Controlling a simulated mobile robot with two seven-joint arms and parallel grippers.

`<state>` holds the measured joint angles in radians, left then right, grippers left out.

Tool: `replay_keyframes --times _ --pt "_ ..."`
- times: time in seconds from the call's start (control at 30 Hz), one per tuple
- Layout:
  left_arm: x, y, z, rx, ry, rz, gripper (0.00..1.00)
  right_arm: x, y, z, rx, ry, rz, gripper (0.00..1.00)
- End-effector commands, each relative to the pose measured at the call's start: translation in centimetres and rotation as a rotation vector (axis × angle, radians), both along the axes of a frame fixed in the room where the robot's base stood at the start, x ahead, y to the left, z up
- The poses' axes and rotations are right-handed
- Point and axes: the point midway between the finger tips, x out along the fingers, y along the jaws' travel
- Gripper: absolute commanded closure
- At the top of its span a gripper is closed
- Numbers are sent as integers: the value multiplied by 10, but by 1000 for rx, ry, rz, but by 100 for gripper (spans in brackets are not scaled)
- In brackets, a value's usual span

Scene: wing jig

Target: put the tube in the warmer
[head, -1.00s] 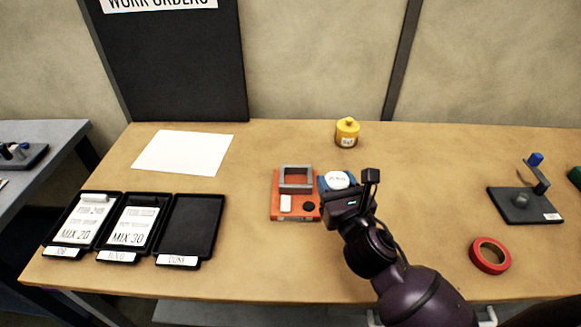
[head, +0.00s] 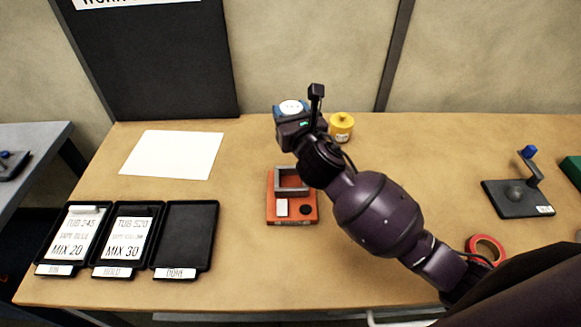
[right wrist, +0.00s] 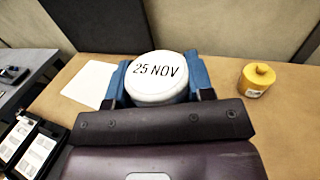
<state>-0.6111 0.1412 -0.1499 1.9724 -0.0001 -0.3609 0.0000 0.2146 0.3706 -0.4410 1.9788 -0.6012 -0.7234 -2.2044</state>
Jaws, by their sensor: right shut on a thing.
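The tube shows as a round white top (head: 291,107) with blue parts around it. In the right wrist view its white top (right wrist: 157,78) reads "25 NOV", with a blue piece on each side. My right gripper (head: 290,117) is shut on it and holds it beyond the orange unit, toward the back of the table. The lower part of the tube is hidden. The orange unit, which looks like the warmer (head: 291,215), has a square grey frame with an opening, a white patch and a dark knob. My arm passes close to the frame's right edge. My left gripper is not in view.
A yellow container (head: 341,127) stands just right of my right gripper. A red tape ring (head: 486,247) is partly behind my arm. A dark stand (head: 518,199) is at right. Black trays (head: 186,235) line the left front, and white paper (head: 172,155) lies behind them.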

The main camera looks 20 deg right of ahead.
Motion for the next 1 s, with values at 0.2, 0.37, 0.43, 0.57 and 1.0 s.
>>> replay_keyframes --times 0.2,0.37,0.43,0.57,1.0 --pt "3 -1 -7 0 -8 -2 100 -1 0 -51 4 3 -1 78" --pt "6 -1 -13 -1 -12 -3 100 -1 0 -85 4 3 -1 78" --pt "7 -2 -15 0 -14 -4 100 -1 1 -96 4 3 0 78" --pt "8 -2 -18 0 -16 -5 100 0 1 -108 3 0 0 78" --pt "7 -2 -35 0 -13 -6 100 -1 1 -153 3 1 1 78"
